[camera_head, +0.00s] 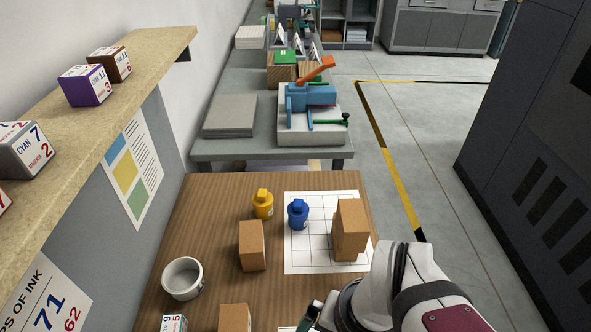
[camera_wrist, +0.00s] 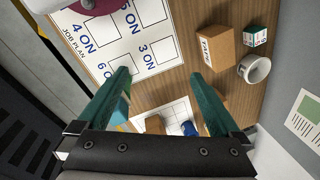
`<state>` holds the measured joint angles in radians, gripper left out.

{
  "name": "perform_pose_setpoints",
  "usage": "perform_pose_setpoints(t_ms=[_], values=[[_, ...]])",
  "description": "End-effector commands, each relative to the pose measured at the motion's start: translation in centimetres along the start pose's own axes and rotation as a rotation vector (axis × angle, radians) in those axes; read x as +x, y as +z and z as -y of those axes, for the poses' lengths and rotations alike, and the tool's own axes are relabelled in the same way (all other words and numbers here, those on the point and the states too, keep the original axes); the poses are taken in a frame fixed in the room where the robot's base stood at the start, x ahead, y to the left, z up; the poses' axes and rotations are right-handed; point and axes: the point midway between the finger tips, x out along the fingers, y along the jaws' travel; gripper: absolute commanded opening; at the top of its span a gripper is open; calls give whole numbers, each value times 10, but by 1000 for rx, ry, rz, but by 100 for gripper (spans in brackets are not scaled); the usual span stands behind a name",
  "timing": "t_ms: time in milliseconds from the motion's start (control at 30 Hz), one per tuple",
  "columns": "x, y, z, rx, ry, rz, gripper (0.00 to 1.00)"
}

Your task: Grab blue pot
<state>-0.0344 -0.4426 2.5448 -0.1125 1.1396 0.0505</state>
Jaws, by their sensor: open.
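The blue pot (camera_head: 298,213) stands upright on the white gridded sheet (camera_head: 307,263) in the head view, near the sheet's left edge. A yellow pot (camera_head: 263,204) stands just left of it on the wood. In the wrist view the blue pot (camera_wrist: 188,128) shows at the bottom, partly hidden behind my gripper's body and right finger. My gripper (camera_wrist: 160,90) is open, with nothing between its two green fingers. In the head view only a dark tip of it shows at the bottom edge; it is well apart from the pot.
A tall cardboard box (camera_head: 350,230) stands on the sheet right of the blue pot. Another box (camera_head: 252,246) and a white bowl (camera_head: 182,278) stand to the left. A shelf (camera_head: 130,85) with labelled cubes runs along the left wall. Bare wood lies around the bowl.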

Motion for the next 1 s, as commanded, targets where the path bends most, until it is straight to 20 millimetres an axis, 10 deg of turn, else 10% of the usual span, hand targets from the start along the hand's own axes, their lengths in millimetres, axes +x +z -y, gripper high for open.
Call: perform_pose_setpoints(t_ms=[333, 600, 1000], values=[[125, -181, 118, -131, -138, -667, 100], [156, -211, 129, -342, -35, -1099, 100], [190, -283, 146, -374, -23, -1145, 100]])
